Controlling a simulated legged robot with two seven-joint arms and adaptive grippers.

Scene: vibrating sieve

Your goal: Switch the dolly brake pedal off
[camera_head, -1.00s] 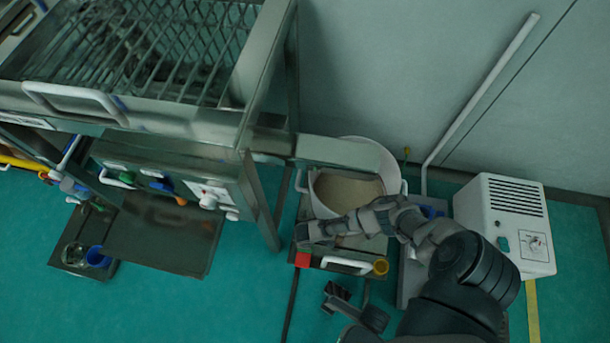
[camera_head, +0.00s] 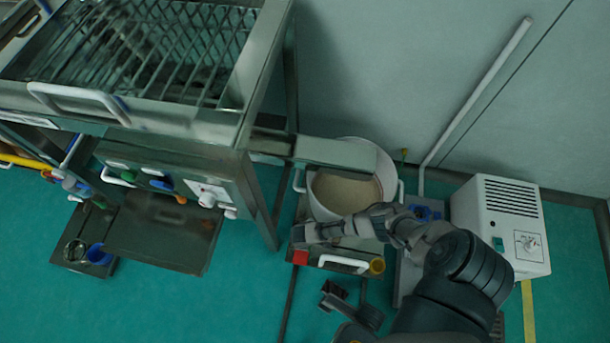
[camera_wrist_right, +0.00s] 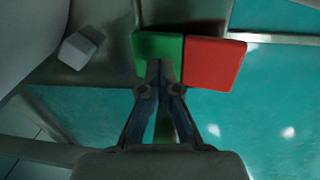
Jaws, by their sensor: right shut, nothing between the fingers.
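The dolly (camera_head: 375,246) stands on the floor under the white bucket. Its brake pedal shows as a red block (camera_head: 300,257) at the dolly's front left corner. In the right wrist view a green block (camera_wrist_right: 158,50) and the red block (camera_wrist_right: 214,63) sit side by side. My right gripper (camera_head: 300,233) reaches in from the lower right, just above the red block in the head view. In the wrist view the right gripper (camera_wrist_right: 160,68) is shut and empty, its tips over the green block's near edge. I cannot tell whether they touch.
The white bucket (camera_head: 392,178) holds beige powder. The metal sieve frame (camera_head: 268,75) stands left, a white box with a dial (camera_head: 500,225) right. Green floor is free in front.

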